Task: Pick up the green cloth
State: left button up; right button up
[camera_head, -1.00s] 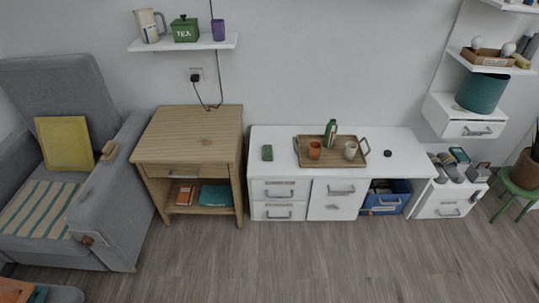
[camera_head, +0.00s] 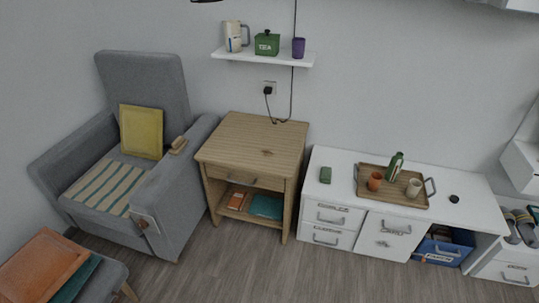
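A small green folded-looking piece (camera_head: 325,174), which may be the green cloth, lies on the left end of the white shelf desk (camera_head: 335,158). It is too small to tell its material. A teal, flat, folded-looking thing (camera_head: 266,206) lies on the lower shelf of the wooden side table (camera_head: 262,133). Another teal piece (camera_head: 78,279) lies partly hidden under an orange cushion (camera_head: 42,264) at the lower left. Neither of my grippers shows in the head view.
A grey armchair (camera_head: 204,131) is left of the side table. Floor before the desk (camera_head: 290,275) is clear.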

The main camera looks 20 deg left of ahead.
aim_at(326, 173)
jog(key=i+l+u, duration=0.5)
jog(key=i+l, duration=0.3)
